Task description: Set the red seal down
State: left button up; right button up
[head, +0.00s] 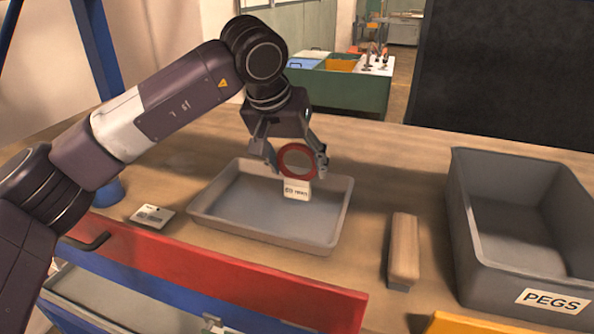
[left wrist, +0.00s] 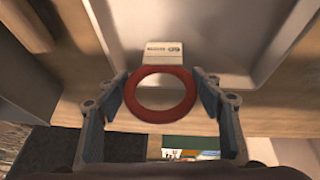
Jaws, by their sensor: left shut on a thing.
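The red seal (head: 298,147) is a ring held above the far right part of a shallow grey tray. My left gripper (head: 295,158) is shut on it, with one finger on each side. In the left wrist view the seal (left wrist: 160,118) sits between the two fingers of the gripper (left wrist: 165,100). A white label block (head: 297,190) shows just below the seal in the head view, over the tray (head: 235,229). The label block also shows behind the ring in the left wrist view (left wrist: 163,53). I cannot tell whether the seal touches it. My right gripper is not in view.
A deep grey bin (head: 466,215) marked PEGS stands on the right. A wooden-topped brush or block (head: 404,248) lies between tray and bin. A white card (head: 151,216) lies left of the tray. A red drawer front (head: 215,275) runs along the bench's near edge.

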aim_at(296, 179)
pick_arm(q)
notch_tip(296, 179, down, 3)
jog(key=shift+r+p, duration=0.1)
jog(key=shift+p, duration=0.6)
jog(key=shift+f, duration=0.3)
jog(key=shift+f, duration=0.1)
jog(key=shift+f, duration=0.15)
jog(key=o, duration=1.1)
jog(key=shift+o, duration=0.2)
